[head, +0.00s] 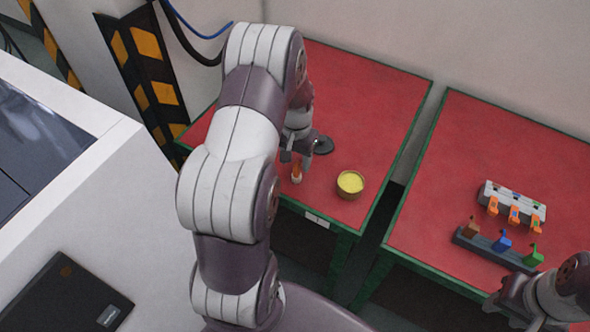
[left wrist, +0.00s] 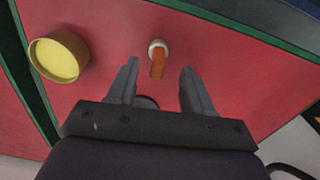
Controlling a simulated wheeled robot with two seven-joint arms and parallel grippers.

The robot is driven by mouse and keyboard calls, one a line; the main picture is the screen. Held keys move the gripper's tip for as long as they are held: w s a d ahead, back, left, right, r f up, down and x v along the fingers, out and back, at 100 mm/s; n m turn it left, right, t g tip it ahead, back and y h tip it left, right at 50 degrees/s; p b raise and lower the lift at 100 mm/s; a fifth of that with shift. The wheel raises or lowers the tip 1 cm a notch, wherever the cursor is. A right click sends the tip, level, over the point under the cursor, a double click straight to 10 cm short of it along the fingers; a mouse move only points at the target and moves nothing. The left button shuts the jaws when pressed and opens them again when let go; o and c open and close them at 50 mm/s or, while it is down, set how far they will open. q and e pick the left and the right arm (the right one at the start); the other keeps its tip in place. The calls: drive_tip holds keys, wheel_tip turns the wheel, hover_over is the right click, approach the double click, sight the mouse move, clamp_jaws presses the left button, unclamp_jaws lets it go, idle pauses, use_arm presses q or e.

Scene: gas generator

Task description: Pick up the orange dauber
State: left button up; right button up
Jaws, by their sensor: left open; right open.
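The orange dauber (head: 297,173) stands on the left red table, with an orange upper part and a pale base. In the left wrist view the orange dauber (left wrist: 157,60) shows just beyond and between my fingertips, apart from both. My left gripper (head: 295,155) is open and empty above it, pointing down; its two fingers also show in the left wrist view (left wrist: 158,70). In the head view my arm hides part of the gripper. My right gripper (head: 505,305) is at the lower right edge, open, partly cut off.
A round tub of yellow content (head: 350,184) stands right of the dauber. A dark round disc (head: 323,145) lies behind it. The right red table (head: 440,190) holds a grey block with orange pieces (head: 513,203) and a dark rack with coloured pieces (head: 497,248). A gap separates the tables.

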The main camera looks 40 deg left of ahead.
sight(297, 164)
use_arm(q)
drive_tip(key=f, duration=0.2)
drive_tip(key=shift+s+d+f, duration=0.1)
drive_tip(key=shift+d+f, duration=0.2)
drive_tip(key=shift+f, duration=0.45)
drive_tip(key=shift+a+f, duration=0.2)
drive_tip(key=shift+f, duration=0.05)
drive_tip(key=shift+d+r, duration=0.1)
clamp_jaws()
use_arm(e)
drive_tip(key=shift+s+d+r, duration=0.15)
drive_tip(key=shift+d+r, duration=0.1)
drive_tip(key=shift+d, duration=0.25)
use_arm(q)
drive_tip(key=shift+r, duration=0.45)
wheel_tip(297, 164, up, 3)
drive_tip(key=shift+f, duration=0.1)
drive_tip(key=w+d+r+b, duration=0.1)
drive_tip(key=w+d+r, duration=0.4)
drive_tip(key=d, duration=0.5)
wheel_tip(297, 164, up, 2)
drive_tip(key=shift+d+r, duration=0.15)
drive_tip(key=shift+d, duration=0.1)
use_arm(e)
drive_tip(key=shift+f, duration=0.85)
